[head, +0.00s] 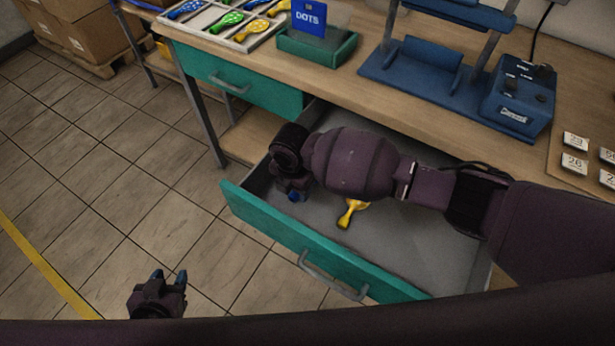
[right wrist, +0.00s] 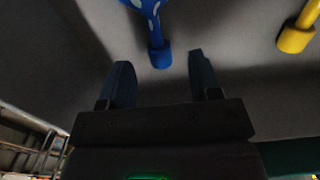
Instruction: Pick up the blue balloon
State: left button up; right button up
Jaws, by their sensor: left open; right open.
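The blue balloon (right wrist: 157,45) with pale spots shows at the top of the right wrist view, its neck and rolled end pointing toward my gripper; its body is cut off by the frame edge. My right gripper (right wrist: 161,78) is open, with the balloon's end just beyond and roughly between its fingertips, apparently not touching. In the head view my right gripper (head: 291,190) is down inside the open drawer (head: 385,245) at its left end, and my arm hides most of the balloon. My left gripper (head: 169,283) is open and empty over the floor, away from the drawer.
A yellow balloon (head: 349,214) lies in the drawer to the right of my right gripper. The drawer's teal front (head: 270,235) and side walls bound the space. On the table are a tray of balloons (head: 232,22), a DOTS sign (head: 309,18) and a blue machine (head: 440,75).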

notch_tip(320, 180, down, 3)
jog(key=shift+r, duration=0.1)
jog(key=c, duration=0.8)
jog(key=shift+r, duration=0.1)
jog(key=shift+c, duration=0.2)
